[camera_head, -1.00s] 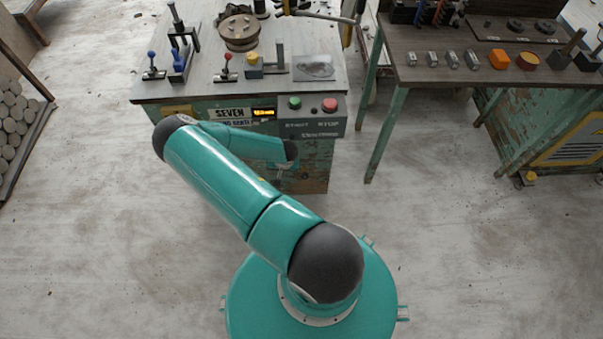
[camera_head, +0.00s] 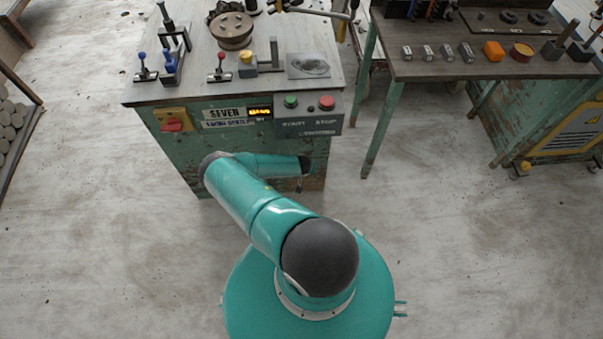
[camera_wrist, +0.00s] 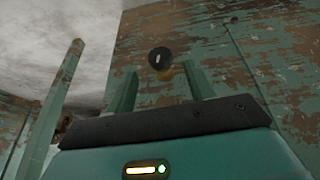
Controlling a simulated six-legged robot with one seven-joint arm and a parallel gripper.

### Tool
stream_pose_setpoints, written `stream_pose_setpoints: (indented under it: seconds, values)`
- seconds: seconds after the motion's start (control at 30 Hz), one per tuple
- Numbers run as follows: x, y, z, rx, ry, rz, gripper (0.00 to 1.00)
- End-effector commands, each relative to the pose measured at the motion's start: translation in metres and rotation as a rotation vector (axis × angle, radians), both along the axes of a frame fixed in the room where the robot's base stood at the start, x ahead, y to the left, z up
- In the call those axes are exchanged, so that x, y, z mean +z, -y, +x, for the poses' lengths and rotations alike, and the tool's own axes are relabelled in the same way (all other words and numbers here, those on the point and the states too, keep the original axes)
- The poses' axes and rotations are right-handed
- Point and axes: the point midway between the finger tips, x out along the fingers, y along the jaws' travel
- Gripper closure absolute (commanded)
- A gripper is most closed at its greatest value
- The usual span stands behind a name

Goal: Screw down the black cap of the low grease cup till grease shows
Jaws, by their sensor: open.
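The black cap (camera_wrist: 161,59) of the grease cup shows in the wrist view, round with a small white mark on it. A bit of the brass-yellow cup (camera_wrist: 165,75) shows just below it, against the worn green machine side. My gripper (camera_wrist: 162,70) is open. Its two green fingers stand left and right of the cap in the picture, with clear space on both sides. I cannot tell how far the cap is beyond the fingertips. No grease can be made out. In the head view the cup is not visible, and my arm's end is low by the machine front.
The green machine (camera_head: 170,150) carries a red switch (camera_head: 174,125), a green button (camera_head: 291,101) and a red button (camera_head: 326,103). Levers and a round plate (camera_head: 231,30) stand on its top. A side table (camera_head: 430,67) with small parts is at right. The floor around is clear.

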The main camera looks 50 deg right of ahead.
Motion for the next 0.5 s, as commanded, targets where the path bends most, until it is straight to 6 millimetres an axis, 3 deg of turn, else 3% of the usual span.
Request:
stream_pose_setpoints:
  seconds: [0.23,0.5]
  values:
    - [-0.033,0.012,0.009,-0.001,0.0,0.001,0.46]
    - [-0.044,0.015,0.012,-0.001,0.0,0.0,0.46]
